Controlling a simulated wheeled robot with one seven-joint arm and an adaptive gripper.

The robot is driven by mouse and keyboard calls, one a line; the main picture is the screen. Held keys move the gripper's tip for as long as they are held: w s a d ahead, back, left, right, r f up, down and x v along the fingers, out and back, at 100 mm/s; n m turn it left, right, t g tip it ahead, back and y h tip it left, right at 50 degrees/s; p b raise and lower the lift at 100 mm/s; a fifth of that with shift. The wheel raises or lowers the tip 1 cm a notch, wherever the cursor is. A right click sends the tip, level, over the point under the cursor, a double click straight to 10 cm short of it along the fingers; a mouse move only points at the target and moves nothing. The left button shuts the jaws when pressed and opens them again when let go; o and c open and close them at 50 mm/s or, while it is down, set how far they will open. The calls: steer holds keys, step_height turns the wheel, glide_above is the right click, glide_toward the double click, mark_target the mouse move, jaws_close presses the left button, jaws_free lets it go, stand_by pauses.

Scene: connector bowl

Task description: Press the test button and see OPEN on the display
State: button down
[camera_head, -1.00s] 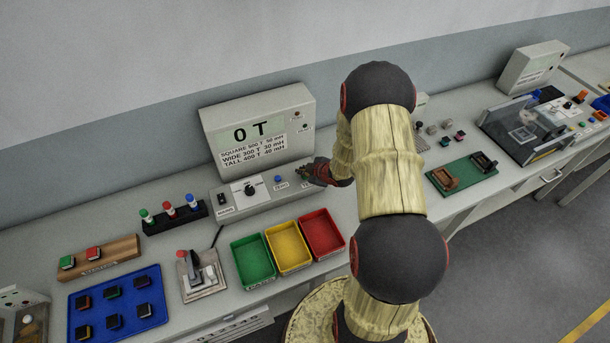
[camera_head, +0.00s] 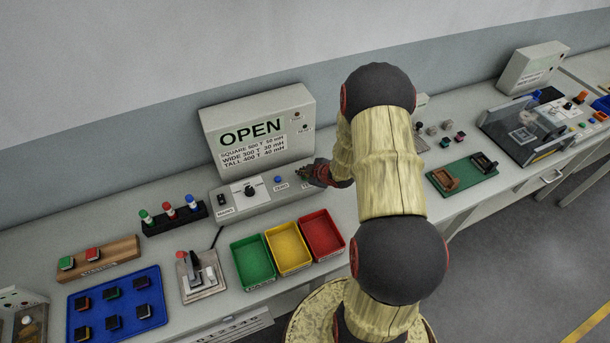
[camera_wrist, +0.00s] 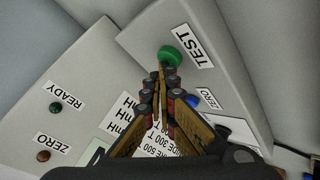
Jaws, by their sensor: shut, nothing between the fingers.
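The tester (camera_head: 260,125) stands at the back of the bench, and its display (camera_head: 252,132) reads OPEN in dark letters on pale green. In the wrist view the green test button (camera_wrist: 170,56) sits beside the TEST label (camera_wrist: 193,46) on the sloped console. My gripper (camera_wrist: 163,72) is shut and empty, with its fingertips right at the button's edge. I cannot tell whether they touch it. In the head view my gripper (camera_head: 304,173) is over the right end of the console, and it hides the button there.
A blue zero button (camera_head: 278,179) and a dark knob (camera_head: 250,190) are on the console. Green (camera_head: 237,250), yellow (camera_head: 270,237) and red (camera_head: 303,224) trays stand in front. A blue tray (camera_head: 97,319) of dark parts lies front left. A green board (camera_head: 447,187) is at right.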

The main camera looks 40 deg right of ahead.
steer(key=shift+r+p, duration=0.45)
steer(key=shift+r, duration=0.3)
steer(key=shift+r, duration=0.1)
steer(key=shift+r+p, duration=1.9)
steer(key=shift+r, duration=0.55)
